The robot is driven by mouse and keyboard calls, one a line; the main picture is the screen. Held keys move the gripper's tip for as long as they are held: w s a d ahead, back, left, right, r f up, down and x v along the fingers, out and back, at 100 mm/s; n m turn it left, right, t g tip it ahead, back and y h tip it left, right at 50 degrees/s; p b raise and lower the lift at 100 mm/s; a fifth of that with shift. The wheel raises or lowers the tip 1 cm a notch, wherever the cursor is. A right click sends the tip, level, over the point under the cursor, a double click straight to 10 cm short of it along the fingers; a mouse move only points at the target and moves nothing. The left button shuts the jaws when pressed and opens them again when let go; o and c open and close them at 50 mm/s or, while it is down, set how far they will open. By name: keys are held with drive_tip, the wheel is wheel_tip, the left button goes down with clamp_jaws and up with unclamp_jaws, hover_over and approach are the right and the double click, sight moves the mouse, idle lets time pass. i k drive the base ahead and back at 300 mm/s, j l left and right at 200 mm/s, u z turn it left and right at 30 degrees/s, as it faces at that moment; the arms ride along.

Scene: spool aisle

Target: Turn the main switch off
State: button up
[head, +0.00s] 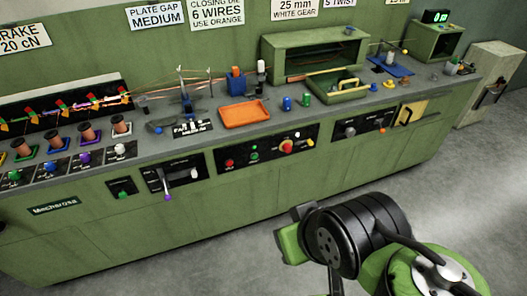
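A grey rotary knob (350,131) is on another black panel to the right. My arm is at the lower right, in front of the bench and apart from the panels. I cannot make out my gripper's fingers.
The long green bench (100,238) runs across the view. Its top bears an orange tray (244,114), a green tray (340,89) and several spools at left. Grey floor (455,180) in front is clear.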

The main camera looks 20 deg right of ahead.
sight(288, 147)
drive_tip(key=i, duration=0.55)
drive_tip(key=i+j, duration=0.15)
drive_tip(key=i, duration=0.4)
drive_tip(key=l+z, duration=0.05)
